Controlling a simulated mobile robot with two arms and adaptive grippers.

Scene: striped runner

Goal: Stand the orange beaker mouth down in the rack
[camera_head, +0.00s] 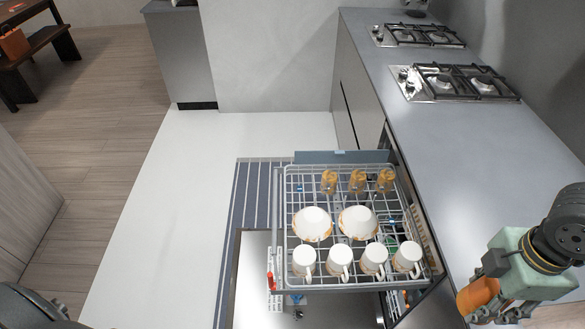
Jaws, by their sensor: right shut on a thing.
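The orange beaker (475,296) is at the lower right, above or at the edge of the grey counter. My right gripper (484,290) is shut on it, and the fingers hide part of it. I cannot tell which way its mouth points. The wire rack (278,228) is pulled out left of the counter. It holds amber glasses (358,182) at the back, two white bowls (312,223) in the middle and a row of white mugs (340,262) at the front. The beaker is apart from the rack, to its right. My left gripper is not in view.
The counter (490,165) is mostly clear, with two gas hobs (462,83) farther back. A striped runner (252,185) lies on the floor under and left of the rack. The pale floor (180,205) left of it is free. A bench (35,45) stands far left.

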